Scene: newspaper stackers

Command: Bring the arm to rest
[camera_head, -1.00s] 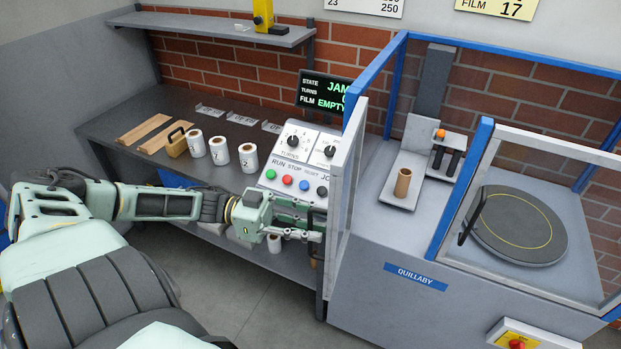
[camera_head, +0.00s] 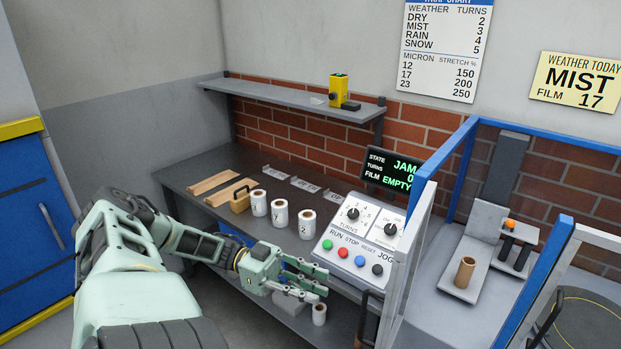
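My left arm (camera_head: 125,265) comes in from the lower left and reaches toward the machine. Its gripper (camera_head: 322,283) is in front of the bench's front edge, below and left of the control panel (camera_head: 358,250). The fingers look spread, with nothing between them. They appear apart from the panel and its buttons, though the depth is hard to judge. My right gripper is not in view.
A small roll (camera_head: 319,314) sits on the lower shelf. The display (camera_head: 392,178) reads JAM and EMPTY. A blue cabinet (camera_head: 35,215) stands at left.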

